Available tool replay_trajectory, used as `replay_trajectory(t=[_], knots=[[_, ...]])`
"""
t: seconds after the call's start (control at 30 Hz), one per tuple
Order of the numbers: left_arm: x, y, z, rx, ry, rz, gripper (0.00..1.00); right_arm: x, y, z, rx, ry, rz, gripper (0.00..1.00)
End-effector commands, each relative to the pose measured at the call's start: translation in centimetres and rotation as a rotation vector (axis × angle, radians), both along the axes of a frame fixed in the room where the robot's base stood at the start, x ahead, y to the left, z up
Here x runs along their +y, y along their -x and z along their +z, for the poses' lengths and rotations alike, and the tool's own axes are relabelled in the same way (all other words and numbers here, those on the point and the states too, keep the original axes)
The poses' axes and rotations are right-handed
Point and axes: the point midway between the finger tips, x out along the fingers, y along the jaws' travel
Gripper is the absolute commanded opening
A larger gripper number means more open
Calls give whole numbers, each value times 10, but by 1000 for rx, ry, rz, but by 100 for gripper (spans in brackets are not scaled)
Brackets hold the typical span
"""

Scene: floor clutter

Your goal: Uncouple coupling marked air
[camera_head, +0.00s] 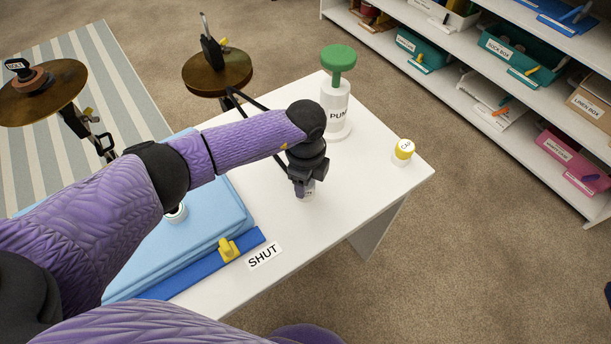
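Another small white round piece (176,215) shows on the light blue folded cloth, partly hidden by my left arm. A white piece with a yellow band (403,151) stands near the right table corner, its mark unreadable. I cannot tell which piece is marked air.
A white pump (336,106) with a green knob stands behind my gripper. A yellow lever (229,250) sits on a blue bar (190,275) beside a SHUT label (264,256). A shelf with boxes (515,55) is at right; carpet between is clear.

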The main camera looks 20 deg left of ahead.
Motion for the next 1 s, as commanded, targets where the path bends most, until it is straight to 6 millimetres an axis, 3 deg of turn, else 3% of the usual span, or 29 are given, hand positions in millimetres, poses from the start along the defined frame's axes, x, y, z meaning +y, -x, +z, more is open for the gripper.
replay_trajectory(t=[0.07, 0.1, 0.27, 0.53, 0.8, 1.0], knots=[[0, 0, -3, 1, 0, 0, 0, 2, 1, -2, 2, -3, -1, 0], [0, 0, -2, 0, 0, 0, 65, 2, 1, -1, 2, -3, -1, 0], [0, 0, -1, 0, 0, 0, 98, 1, 4, 0, 7, -1, 0, 0], [0, 0, 4, -1, 0, 0, 98, -5, 10, 4, 18, 8, 3, 0], [0, -1, 72, -5, 1, -1, 98, -3, -3, 36, -16, 3, 4, 0], [0, 0, 97, -1, 0, -1, 98, 17, -20, 42, -52, -31, 2, 0]])
